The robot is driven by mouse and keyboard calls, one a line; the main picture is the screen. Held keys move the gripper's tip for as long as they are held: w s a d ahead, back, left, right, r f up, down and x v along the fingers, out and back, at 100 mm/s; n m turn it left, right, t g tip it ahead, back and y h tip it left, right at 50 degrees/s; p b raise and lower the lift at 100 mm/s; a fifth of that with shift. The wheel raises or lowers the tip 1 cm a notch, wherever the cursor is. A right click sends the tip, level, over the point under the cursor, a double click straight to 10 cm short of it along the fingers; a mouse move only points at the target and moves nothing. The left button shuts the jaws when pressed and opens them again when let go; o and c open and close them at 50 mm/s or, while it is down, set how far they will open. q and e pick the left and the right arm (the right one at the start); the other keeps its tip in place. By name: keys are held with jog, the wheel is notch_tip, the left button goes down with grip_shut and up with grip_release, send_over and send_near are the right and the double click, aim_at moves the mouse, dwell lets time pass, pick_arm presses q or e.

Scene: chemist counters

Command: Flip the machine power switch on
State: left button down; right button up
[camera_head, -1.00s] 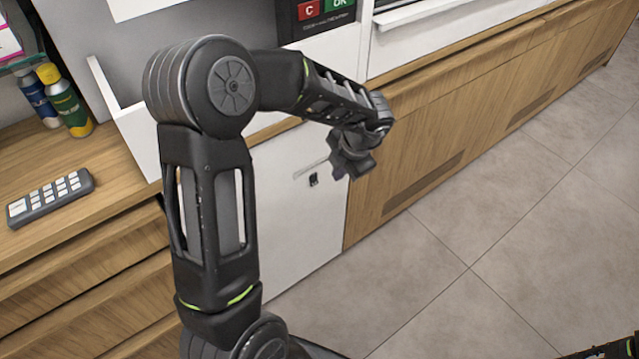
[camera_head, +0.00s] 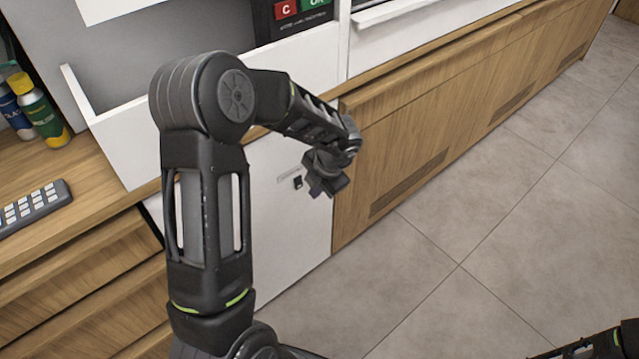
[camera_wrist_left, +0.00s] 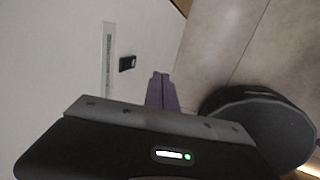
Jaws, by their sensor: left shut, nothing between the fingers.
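The power switch (camera_head: 297,182) is a small dark rocker on the white front panel (camera_head: 285,235) of the machine, beside a thin pale label strip. The wrist view shows the switch (camera_wrist_left: 127,63) just right of a long grey label strip (camera_wrist_left: 108,60). My left gripper (camera_head: 316,190) is shut and empty, just right of the switch in the head view. In the wrist view its purple-grey fingertips (camera_wrist_left: 161,77) sit right of and below the switch, apart from it in the picture. The gap in depth and the switch's position cannot be told.
A white tray-like ledge (camera_head: 120,150) juts out above the panel. Spray cans (camera_head: 40,110) and a dark keypad (camera_head: 35,208) stand on the wooden counter at left. Wooden cabinets (camera_head: 430,130) continue right. The tiled floor (camera_head: 480,220) is clear. Part of my right arm shows lower right.

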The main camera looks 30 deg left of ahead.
aim_at(299, 183)
pick_arm(q)
jog(key=a+f, duration=0.1)
jog(key=w+a+f, duration=0.1)
jog(key=a, duration=0.2)
jog(key=shift+w+a+f, duration=0.15)
jog(key=shift+a+f, duration=0.15)
jog(key=shift+f, duration=0.1)
jog(key=shift+a+f+y+b, duration=0.15)
jog(key=shift+f+y+b, duration=0.25)
jog(key=shift+b, duration=0.5)
jog(key=shift+w+t+y, duration=0.1)
jog(key=shift+t+y, duration=0.2)
jog(key=shift+a+r+p, duration=0.1)
jog(key=shift+r+p, duration=0.35)
jog(key=shift+p, duration=0.3)
jog(key=shift+a+f, duration=0.1)
jog(key=shift+f, duration=0.3)
